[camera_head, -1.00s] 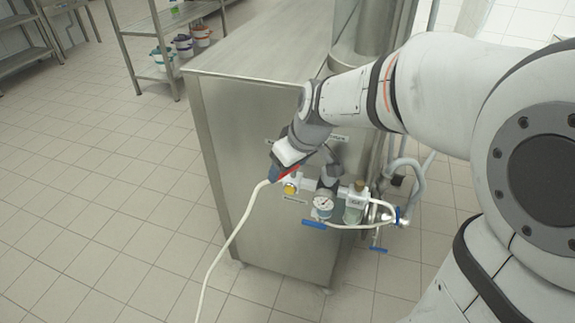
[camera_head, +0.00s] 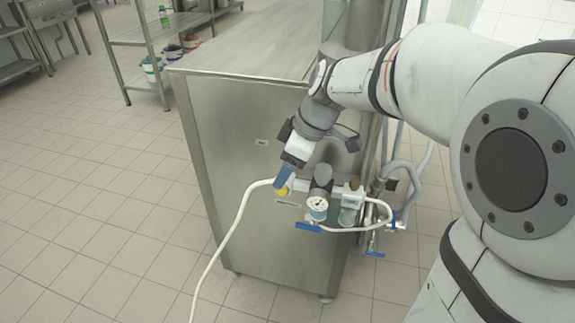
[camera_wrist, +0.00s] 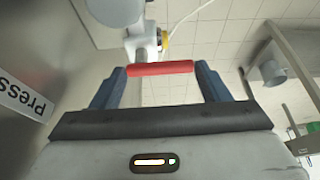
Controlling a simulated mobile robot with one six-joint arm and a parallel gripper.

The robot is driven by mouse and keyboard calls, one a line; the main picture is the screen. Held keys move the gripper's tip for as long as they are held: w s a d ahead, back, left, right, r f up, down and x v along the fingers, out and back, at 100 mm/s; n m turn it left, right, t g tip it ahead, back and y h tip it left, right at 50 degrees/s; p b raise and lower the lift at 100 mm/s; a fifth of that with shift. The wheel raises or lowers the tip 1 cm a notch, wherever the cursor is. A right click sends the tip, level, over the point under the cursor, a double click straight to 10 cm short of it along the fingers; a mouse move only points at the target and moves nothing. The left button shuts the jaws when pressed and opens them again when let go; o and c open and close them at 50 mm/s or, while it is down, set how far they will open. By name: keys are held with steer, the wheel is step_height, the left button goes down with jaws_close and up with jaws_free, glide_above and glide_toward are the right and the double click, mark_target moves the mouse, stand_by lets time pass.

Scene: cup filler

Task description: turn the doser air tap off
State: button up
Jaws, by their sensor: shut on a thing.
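The red tap handle (camera_wrist: 160,68) lies crosswise between the blue fingertips of my gripper (camera_wrist: 155,70) in the wrist view. My gripper is shut on it. In the head view my gripper (camera_head: 284,179) reaches down to the left end of the air unit, and its fingers hide the red handle there. A yellow part (camera_head: 282,192) shows just below the fingertips. The air unit carries a round pressure gauge (camera_head: 317,204) and a clear bowl (camera_head: 349,212) to the right. A white hose (camera_head: 240,210) leaves its left end.
The steel cabinet (camera_head: 235,130) stands close behind the unit. Blue handles (camera_head: 308,227) and (camera_head: 375,254) and grey pipes (camera_head: 408,175) are at the lower right. A shelf rack (camera_head: 135,38) stands at the back. The tiled floor (camera_head: 90,190) at left is clear.

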stand_by(0.3)
steer(key=o, duration=1)
steer(key=shift+p+v, duration=1.2)
steer(key=shift+v, duration=2.7)
steer(key=s+d+r+m+h+p, duration=0.1)
steer(key=s+d+r+m+p, duration=0.2)
steer(key=p, duration=0.5)
steer(key=s+d+r+m+h+p, duration=0.2)
steer(key=s+r+m+p, duration=0.4)
steer(key=r+p, duration=0.1)
steer(key=s+d+r+m+t+h+p, duration=0.1)
steer(key=s+d+r+m+p, duration=0.2)
steer(key=p, duration=0.6)
steer(key=shift+s+d+r+m, duration=0.15)
steer(key=shift+s+r+m, duration=0.4)
steer(key=shift+s+r, duration=0.15)
steer(key=shift+s+d+r+m, duration=0.15)
steer(key=shift+s+r+m, duration=0.4)
steer(key=shift+s+r, duration=0.1)
